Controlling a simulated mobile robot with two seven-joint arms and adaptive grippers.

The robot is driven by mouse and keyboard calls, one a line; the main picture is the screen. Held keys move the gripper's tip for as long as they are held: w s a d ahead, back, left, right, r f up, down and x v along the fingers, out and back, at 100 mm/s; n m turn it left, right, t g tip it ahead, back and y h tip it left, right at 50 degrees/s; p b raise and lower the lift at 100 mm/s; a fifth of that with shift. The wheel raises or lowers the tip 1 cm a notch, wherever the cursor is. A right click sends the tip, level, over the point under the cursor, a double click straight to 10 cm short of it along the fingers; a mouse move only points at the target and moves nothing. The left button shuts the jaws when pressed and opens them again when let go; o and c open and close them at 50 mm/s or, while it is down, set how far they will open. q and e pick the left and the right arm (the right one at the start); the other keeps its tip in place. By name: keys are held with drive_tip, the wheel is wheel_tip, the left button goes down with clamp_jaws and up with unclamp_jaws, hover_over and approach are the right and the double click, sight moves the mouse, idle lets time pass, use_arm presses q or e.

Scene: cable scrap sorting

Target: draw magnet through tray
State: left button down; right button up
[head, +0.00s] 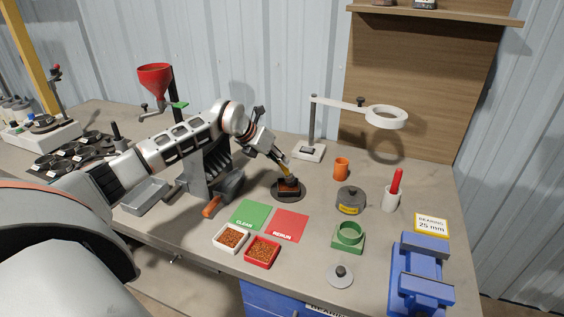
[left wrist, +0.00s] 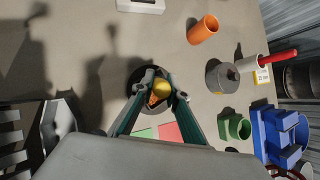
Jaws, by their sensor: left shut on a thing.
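My left gripper (head: 284,170) is shut on a small dark piece with a yellow top, seemingly the magnet (left wrist: 162,88). It is at a round dark pad (head: 276,195) in the middle of the bench; I cannot tell whether the piece touches the pad. The fingers partly hide it. A white tray (head: 217,244) and a red tray (head: 249,262), both holding copper-brown granules, stand near the front edge. Behind them lie a green CLEAN mat (head: 249,214) and a red RERUN mat (head: 287,225). My right gripper is not in view.
An orange cup (head: 341,168), a grey lidded pot (head: 350,199), a green ring holder (head: 348,237) and a blue vise-like block (head: 419,270) stand to the right. A ring lamp (head: 386,117) rises behind. A red funnel (head: 155,77) stands behind my left arm.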

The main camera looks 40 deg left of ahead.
use_arm(q)
drive_tip(key=shift+s, duration=0.9)
idle(1.1)
wheel_tip(320, 180, up, 6)
drive_tip(key=p, duration=0.1)
idle(0.6)
drive_tip(key=shift+r, duration=0.1)
